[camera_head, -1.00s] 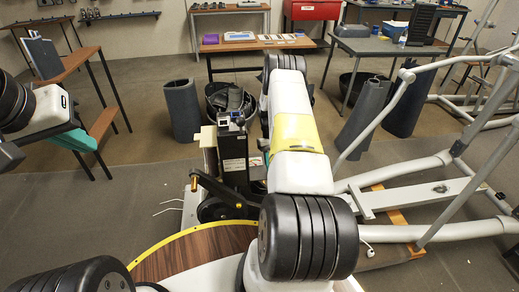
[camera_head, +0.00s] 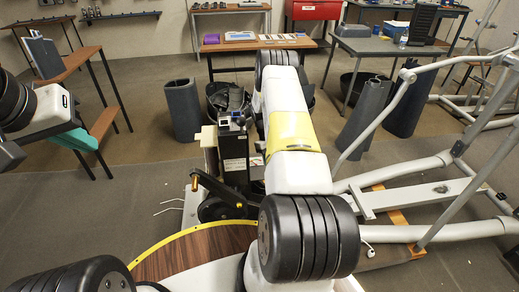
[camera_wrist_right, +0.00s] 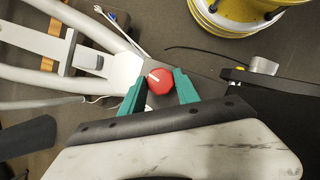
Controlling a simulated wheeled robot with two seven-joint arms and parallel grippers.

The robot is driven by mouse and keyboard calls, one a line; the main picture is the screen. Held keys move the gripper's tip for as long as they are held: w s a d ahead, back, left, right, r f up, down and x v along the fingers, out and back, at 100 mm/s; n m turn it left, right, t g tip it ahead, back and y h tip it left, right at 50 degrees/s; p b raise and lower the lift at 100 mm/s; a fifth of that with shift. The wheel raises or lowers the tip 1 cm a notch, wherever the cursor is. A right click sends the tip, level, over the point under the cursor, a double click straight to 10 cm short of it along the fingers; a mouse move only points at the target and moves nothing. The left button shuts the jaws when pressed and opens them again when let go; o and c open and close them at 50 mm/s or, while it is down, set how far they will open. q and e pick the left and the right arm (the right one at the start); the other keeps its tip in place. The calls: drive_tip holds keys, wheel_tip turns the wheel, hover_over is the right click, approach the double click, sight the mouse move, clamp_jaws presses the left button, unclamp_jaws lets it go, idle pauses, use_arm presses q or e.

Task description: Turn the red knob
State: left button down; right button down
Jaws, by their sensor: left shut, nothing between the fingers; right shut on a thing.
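The red knob (camera_wrist_right: 160,81) shows in the right wrist view, round with a short white mark on its face. My right gripper (camera_wrist_right: 160,89) has its two teal fingers on either side of the knob and is shut on it. In the head view my right arm hides the knob and the right gripper. My left gripper (camera_head: 78,138), with teal fingers, is at the left edge of the head view, shut and empty, well away from the elliptical machine (camera_head: 235,160).
The machine's grey frame tubes (camera_head: 430,160) spread to the right. A wood-topped round platform (camera_head: 195,250) with a yellow edge is in front. Dark curved covers (camera_head: 183,110) stand on the floor. Tables (camera_head: 385,47) line the back. Open floor lies at the left.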

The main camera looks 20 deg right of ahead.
drive_tip(key=shift+w, duration=0.1)
drive_tip(key=c, duration=0.9)
unclamp_jaws()
drive_tip(key=shift+r, duration=0.1)
drive_tip(key=d+v, duration=0.1)
drive_tip(key=v, duration=0.6)
drive_tip(key=shift+a+r, duration=0.35)
drive_tip(key=shift+a, duration=0.15)
